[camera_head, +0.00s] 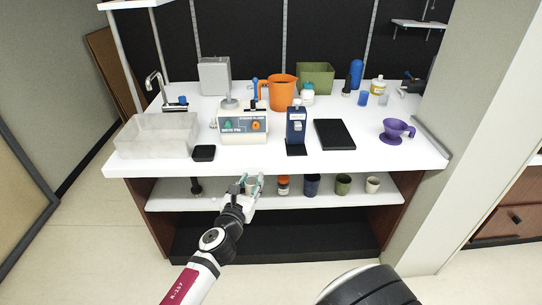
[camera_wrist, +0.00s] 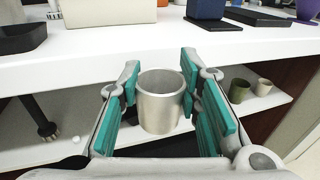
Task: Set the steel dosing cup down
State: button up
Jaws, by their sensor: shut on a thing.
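The steel dosing cup (camera_wrist: 160,104) is a plain metallic cylinder, upright with its open rim up. In the wrist view it sits between the teal pads of my gripper (camera_wrist: 160,95), which is shut on it. In the head view my gripper (camera_head: 250,184) is in front of the counter, just below the level of its front edge, over the lower shelf. The cup (camera_head: 251,185) is small there and partly hidden by the fingers.
The white counter (camera_head: 350,160) has bare room along its front. It carries a grey bin (camera_head: 157,137), black tray (camera_head: 204,153), control box (camera_head: 244,127), blue grinder (camera_head: 296,127), black pad (camera_head: 334,134) and purple dripper (camera_head: 397,130). Several cups stand on the lower shelf (camera_head: 330,194).

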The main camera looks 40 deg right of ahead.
jog(key=s+d+r+m+g+h+p, duration=0.1)
jog(key=s+d+r+m+g+h, duration=0.15)
jog(key=s+d+m+g, duration=0.5)
notch_tip(320, 180, up, 8)
jog(key=s+d+g+h+p, duration=0.1)
jog(key=s+g+p, duration=0.1)
jog(key=g, duration=0.3)
jog(key=shift+m, duration=0.45)
jog(key=w+d+b, duration=0.1)
jog(key=w, duration=0.4)
jog(key=w+b, duration=0.1)
jog(key=w, duration=0.4)
jog(key=w+d+f+b, duration=0.1)
jog(key=w, duration=0.4)
jog(key=shift+d+f, duration=0.1)
jog(key=shift+d, duration=0.2)
notch_tip(320, 180, down, 4)
jog(key=shift+w+r+b, duration=0.1)
jog(key=shift+r+b, duration=0.15)
jog(key=shift+b, duration=0.05)
jog(key=o, duration=1.1)
